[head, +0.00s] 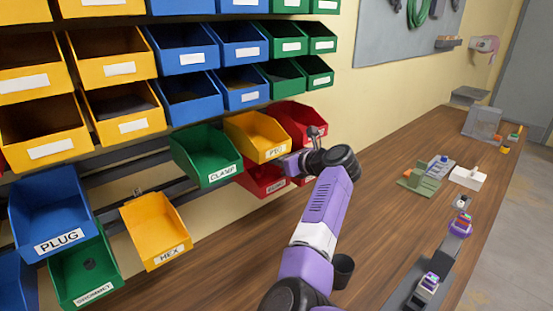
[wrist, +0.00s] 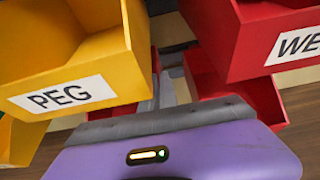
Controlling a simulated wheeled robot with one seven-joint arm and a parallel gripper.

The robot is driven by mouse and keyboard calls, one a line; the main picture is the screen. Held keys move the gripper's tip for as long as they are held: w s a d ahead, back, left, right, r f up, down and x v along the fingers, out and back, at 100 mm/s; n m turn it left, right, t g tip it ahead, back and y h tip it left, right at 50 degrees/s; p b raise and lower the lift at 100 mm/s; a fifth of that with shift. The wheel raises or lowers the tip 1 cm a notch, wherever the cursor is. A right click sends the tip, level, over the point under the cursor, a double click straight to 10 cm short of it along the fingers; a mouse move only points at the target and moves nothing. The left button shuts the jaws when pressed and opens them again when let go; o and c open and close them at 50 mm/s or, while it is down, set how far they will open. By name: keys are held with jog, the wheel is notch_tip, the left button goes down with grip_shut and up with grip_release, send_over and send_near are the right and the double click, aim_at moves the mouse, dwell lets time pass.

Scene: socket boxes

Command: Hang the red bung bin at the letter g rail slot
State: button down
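A lower red bin (head: 262,179) sits under the yellow PEG bin (head: 257,137) in the head view. Its small label looks like BUNG but is blurred, and my arm covers its right side. In the wrist view red walls (wrist: 235,92) show to the right of my fingers, with a red strip to the left; I cannot tell whether they are one bin. My gripper (wrist: 168,82) is among these low red walls, below the PEG bin and the upper red bin (wrist: 240,35). Its fingertips are mostly hidden, so its grip is unclear. No letter g marking is readable on the dark rails (head: 145,168).
A green CLAMP bin (head: 205,155), yellow HEX bin (head: 156,230) and blue PLUG bin (head: 50,208) hang left of my arm. Fuller rows of bins hang above. A dark cup (head: 343,270) stands on the wooden bench (head: 390,190); several small items lie at its right.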

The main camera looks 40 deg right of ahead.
aim_at(277, 176)
jog(key=shift+f, duration=0.15)
jog(key=shift+f, duration=1)
dwell(0.8)
jog(key=shift+f, duration=0.2)
jog(key=shift+s+f, duration=0.1)
jog(key=shift+f, duration=0.1)
dwell(0.3)
jog(key=c, duration=1.6)
grip_release()
jog(key=shift+o, duration=0.2)
